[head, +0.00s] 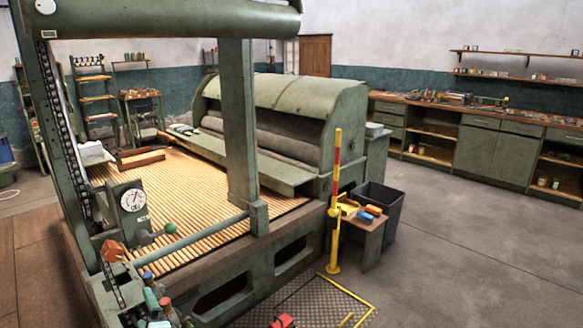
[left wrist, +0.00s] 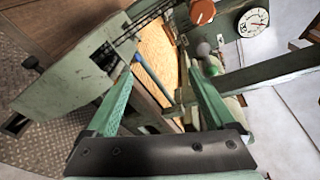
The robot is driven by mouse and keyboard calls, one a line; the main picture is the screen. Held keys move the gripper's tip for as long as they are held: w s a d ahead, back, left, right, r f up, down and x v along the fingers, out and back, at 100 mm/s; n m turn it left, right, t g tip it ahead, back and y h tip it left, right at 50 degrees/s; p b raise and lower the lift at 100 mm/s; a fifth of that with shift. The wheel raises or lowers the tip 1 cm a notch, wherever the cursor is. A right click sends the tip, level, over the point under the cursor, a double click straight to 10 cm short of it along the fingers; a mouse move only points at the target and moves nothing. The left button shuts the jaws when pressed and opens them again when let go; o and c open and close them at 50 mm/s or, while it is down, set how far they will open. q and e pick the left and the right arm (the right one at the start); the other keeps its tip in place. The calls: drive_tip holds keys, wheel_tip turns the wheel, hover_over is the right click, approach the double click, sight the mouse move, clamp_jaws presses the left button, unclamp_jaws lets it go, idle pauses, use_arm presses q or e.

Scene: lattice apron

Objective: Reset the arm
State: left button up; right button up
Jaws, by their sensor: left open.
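My left gripper (left wrist: 157,62) shows in the left wrist view, its two green fingers spread apart with nothing held between them. Beyond the fingers are a blue-tipped lever (left wrist: 140,62), an orange knob (left wrist: 202,12) and a round dial (left wrist: 253,22) on the green machine. In the head view the dial (head: 131,199) and orange knob (head: 112,250) are at the machine's near left corner. I cannot clearly make out my left gripper among the coloured parts at the bottom left there. My right gripper is not in view.
The green machine (head: 240,120) has a slatted bed (head: 190,200), uprights and an overhead beam. A yellow-and-red post (head: 335,200), a small table (head: 362,228) with coloured blocks and a black bin (head: 380,205) stand right of it. Floor (head: 470,260) is clear at right.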

use_arm(q)
drive_tip(key=s+d+f+n+h, duration=0.1)
drive_tip(key=s+d+f+h, duration=0.15)
drive_tip(key=f, duration=0.35)
drive_tip(key=s+d+f+n+h, duration=0.1)
drive_tip(key=s+d+f+h, duration=0.15)
drive_tip(key=s+f, duration=0.2)
drive_tip(key=s+d+f+n+g+h, duration=0.1)
drive_tip(key=s+d+f+n+h, duration=0.2)
drive_tip(key=s, duration=0.7)
drive_tip(key=s+d+f+n+g+h, duration=0.2)
drive_tip(key=s+d+f+n+h, duration=0.2)
drive_tip(key=s+d, duration=0.5)
wheel_tip(320, 180, down, 2)
drive_tip(key=d+n, duration=0.1)
drive_tip(key=n, duration=0.2)
drive_tip(key=shift+s+d+f+n+h, duration=0.2)
drive_tip(key=shift+s+d+n+h, duration=0.1)
drive_tip(key=shift+s, duration=0.1)
